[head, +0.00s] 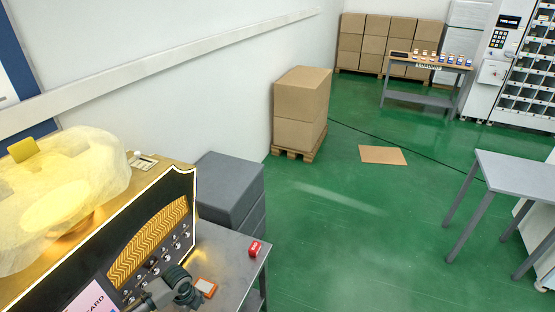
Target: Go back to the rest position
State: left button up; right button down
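A dark grey jointed part of an arm (180,287), which looks like my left arm near its gripper, shows at the bottom edge in front of the lit perfume machine (185,188). Its fingers cannot be made out, so I cannot tell whether it is open or shut. No held thing shows there. A small orange-edged square (206,288) lies on the grey metal table (232,262) just right of it. A small red box (254,248) sits near that table's right edge. My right gripper is not in view.
A dark grey block (228,186) stands behind the table. Stacked cartons (301,98) on a pallet stand by the wall. A flat brown sheet (383,155) lies on the open green floor. Another grey table (518,172) is at right, and a vending machine (497,62) is at the back.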

pick_arm(q)
jog(key=s+d+f+n+t+h, duration=0.1)
jog(key=s+d+f+n+h, duration=0.35)
jog(key=s+d, duration=0.95)
jog(key=s+a+n+t+y, duration=0.2)
jog(key=s+a+n+y, duration=0.45)
jog(key=s+n, duration=0.8)
notch_tip(320, 180, down, 26)
jog(key=s+n+g+h+p, duration=0.1)
jog(key=s+h+p, duration=0.1)
jog(key=shift+a+f, duration=0.15)
jog(key=shift+a, duration=0.25)
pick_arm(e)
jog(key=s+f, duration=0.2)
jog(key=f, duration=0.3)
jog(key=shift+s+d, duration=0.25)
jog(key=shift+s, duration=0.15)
